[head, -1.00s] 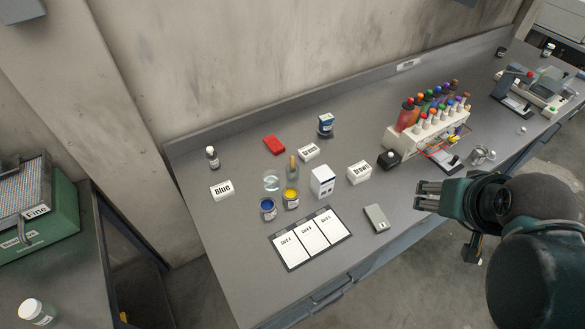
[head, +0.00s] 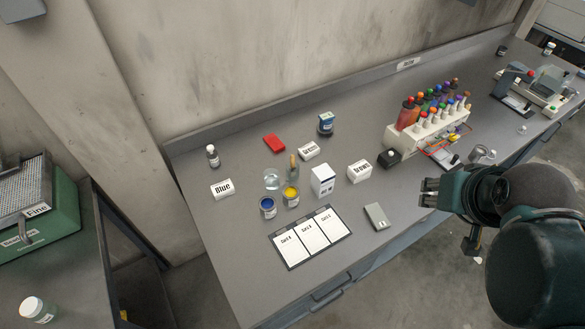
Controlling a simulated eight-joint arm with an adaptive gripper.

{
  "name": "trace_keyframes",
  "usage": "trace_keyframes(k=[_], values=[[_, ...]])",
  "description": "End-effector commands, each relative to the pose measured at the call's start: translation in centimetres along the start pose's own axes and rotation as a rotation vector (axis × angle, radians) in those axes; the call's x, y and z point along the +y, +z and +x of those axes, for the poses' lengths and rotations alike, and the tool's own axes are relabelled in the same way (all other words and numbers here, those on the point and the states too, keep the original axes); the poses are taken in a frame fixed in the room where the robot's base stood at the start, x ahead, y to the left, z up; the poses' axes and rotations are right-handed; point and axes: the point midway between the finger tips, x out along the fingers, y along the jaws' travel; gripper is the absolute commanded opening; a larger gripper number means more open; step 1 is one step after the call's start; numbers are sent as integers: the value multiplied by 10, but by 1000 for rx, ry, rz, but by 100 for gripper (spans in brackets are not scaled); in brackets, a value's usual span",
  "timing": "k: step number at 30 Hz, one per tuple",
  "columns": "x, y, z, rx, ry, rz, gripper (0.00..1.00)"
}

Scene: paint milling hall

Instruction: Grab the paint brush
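The paint brush (head: 293,164) shows as an upright brown handle just behind the yellow paint pot (head: 290,196). Its lower end is hidden, and I cannot tell whether it stands in the yellow pot or in a clear container behind it. A blue paint pot (head: 268,207) and a clear glass (head: 271,181) stand to its left. My gripper (head: 427,192) is over the front edge of the bench, well to the right of the brush and apart from it. Its two fingers point left with a gap between them, and it looks open and empty.
A white box (head: 322,181) stands right of the brush. Label blocks (head: 222,189), a sheet with three cards (head: 309,237) and a grey device (head: 377,216) lie around it. A rack of coloured bottles (head: 428,131) stands at the right. The bench's front left is clear.

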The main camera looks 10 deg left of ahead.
Motion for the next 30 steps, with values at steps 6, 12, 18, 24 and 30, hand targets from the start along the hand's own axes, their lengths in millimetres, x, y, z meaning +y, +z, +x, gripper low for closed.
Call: trace_keyframes(k=[6,12,18,24,30], values=[[-13,-21,4,-32,-19,-79,28],[-30,-43,13,-70,-42,-177,28],[-48,-64,24,-109,-67,-277,28],[-69,-84,37,-145,-93,-377,28],[-91,-102,53,-180,-121,-477,28]])
